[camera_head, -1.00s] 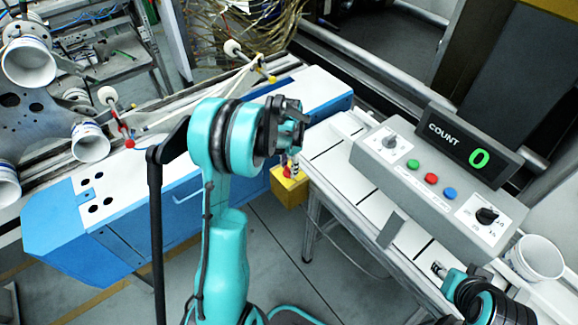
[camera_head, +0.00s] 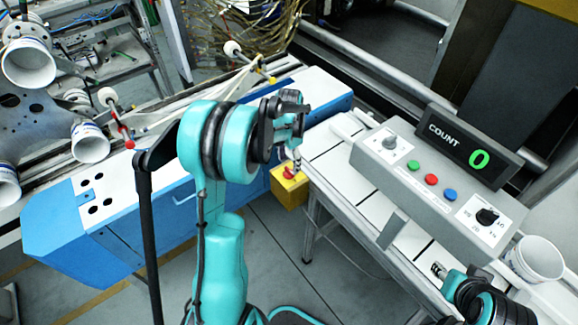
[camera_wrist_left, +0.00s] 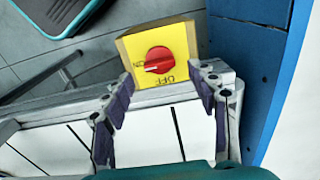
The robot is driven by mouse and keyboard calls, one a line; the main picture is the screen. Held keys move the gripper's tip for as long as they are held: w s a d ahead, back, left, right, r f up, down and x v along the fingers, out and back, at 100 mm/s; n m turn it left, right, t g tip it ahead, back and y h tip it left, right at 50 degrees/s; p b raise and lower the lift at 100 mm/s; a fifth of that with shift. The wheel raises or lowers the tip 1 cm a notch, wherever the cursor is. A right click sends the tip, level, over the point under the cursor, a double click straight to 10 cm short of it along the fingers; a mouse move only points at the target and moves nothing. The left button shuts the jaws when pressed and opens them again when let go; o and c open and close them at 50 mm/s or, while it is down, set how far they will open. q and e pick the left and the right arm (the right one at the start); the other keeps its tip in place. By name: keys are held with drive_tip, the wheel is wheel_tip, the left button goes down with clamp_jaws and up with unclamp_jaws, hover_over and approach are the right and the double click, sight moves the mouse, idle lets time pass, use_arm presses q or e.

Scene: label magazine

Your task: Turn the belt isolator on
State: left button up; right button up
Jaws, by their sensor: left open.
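The belt isolator is a yellow box (camera_head: 290,186) with a red rotary knob, low beside the blue machine, partly hidden by my left gripper in the head view. In the left wrist view the box (camera_wrist_left: 187,44) shows its red knob (camera_wrist_left: 158,59) between ON and OFF lettering.
A grey control box (camera_head: 440,185) with knobs, coloured buttons and a COUNT display reading 0 stands on the white conveyor table (camera_head: 335,172). The blue and white machine (camera_head: 150,215) is on the left.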

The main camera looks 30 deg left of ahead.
sight(289, 170)
use_arm(q)
wheel_tip(289, 170, up, 9)
drive_tip(key=shift+f, duration=0.15)
drive_tip(key=shift+f, duration=0.1)
use_arm(e)
drive_tip(key=shift+s, duration=0.1)
idle(0.4)
